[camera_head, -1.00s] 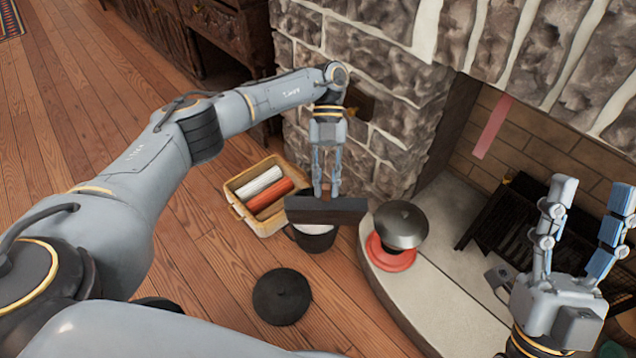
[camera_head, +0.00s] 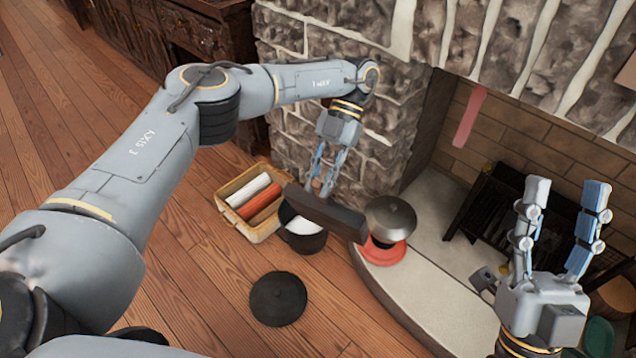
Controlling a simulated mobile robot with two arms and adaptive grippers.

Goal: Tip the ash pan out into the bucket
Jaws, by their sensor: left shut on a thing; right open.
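The ash pan (camera_head: 330,214) is a long dark box, tilted down to the right. My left gripper (camera_head: 320,188) is shut on it and holds it in the air. The bucket (camera_head: 303,240) is a dark round pail on the wood floor, with something white inside its mouth. The pan hangs above and across the right part of the bucket's mouth in this view. Whether anything is in the pan is hidden. My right gripper (camera_head: 566,215) is open and empty, in front of the fireplace at the right.
A wooden crate (camera_head: 262,232) with white and red rolls stands left of the bucket. A black round lid (camera_head: 278,299) lies on the floor. A metal dome (camera_head: 391,217) stands over a red plate (camera_head: 380,252) on the hearth (camera_head: 420,270). A dark grate (camera_head: 490,220) is in the fireplace.

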